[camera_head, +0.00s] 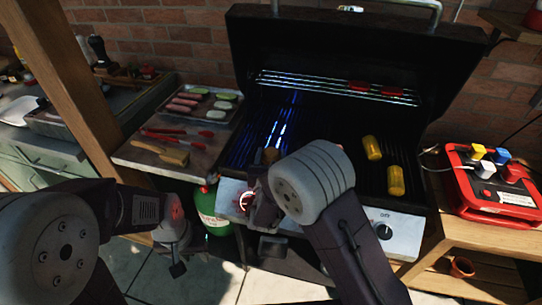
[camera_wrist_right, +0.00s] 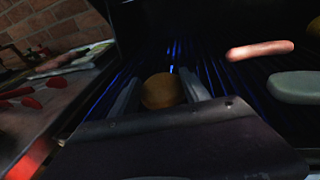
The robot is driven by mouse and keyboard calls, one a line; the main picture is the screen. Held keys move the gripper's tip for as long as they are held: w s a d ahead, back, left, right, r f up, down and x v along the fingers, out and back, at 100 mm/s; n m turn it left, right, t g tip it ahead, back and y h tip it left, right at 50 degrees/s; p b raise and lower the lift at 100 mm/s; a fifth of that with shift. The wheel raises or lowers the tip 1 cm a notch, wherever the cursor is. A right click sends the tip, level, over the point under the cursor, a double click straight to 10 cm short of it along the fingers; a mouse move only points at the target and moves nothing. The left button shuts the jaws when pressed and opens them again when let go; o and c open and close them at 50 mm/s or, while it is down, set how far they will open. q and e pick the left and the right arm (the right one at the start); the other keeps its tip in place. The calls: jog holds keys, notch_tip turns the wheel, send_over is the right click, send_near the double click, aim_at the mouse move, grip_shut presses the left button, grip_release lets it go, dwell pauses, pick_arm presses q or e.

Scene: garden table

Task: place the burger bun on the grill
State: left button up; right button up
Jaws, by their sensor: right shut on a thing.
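The burger bun (camera_wrist_right: 162,91), round and brown, sits between the two fingers of my right gripper (camera_wrist_right: 160,88) in the right wrist view. The gripper is shut on it. In the head view the bun (camera_head: 270,155) shows as a small brown patch at the tip of my right gripper (camera_head: 266,166), over the front of the open black grill (camera_head: 378,149). My right wrist hides part of the grate. I cannot tell whether the bun touches the bars. My left gripper (camera_head: 176,262) hangs low in front of the side shelf; its fingers are unclear.
Two yellow corn pieces (camera_head: 372,148) lie on the grill's right side. A sausage (camera_wrist_right: 260,50) and a pale oval piece (camera_wrist_right: 295,87) lie right of the bun. Red pieces (camera_head: 358,87) sit on the upper rack. The left shelf holds a food tray (camera_head: 228,118) and tongs (camera_head: 172,135).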

jog(key=shift+s+r, duration=0.1)
jog(key=shift+f, duration=0.2)
jog(key=o, duration=1.3)
jog(key=shift+r, duration=0.1)
jog(key=shift+r, duration=0.3)
jog(key=v, duration=1.2)
jog(key=shift+d+f, duration=0.1)
jog(key=shift+f, duration=0.2)
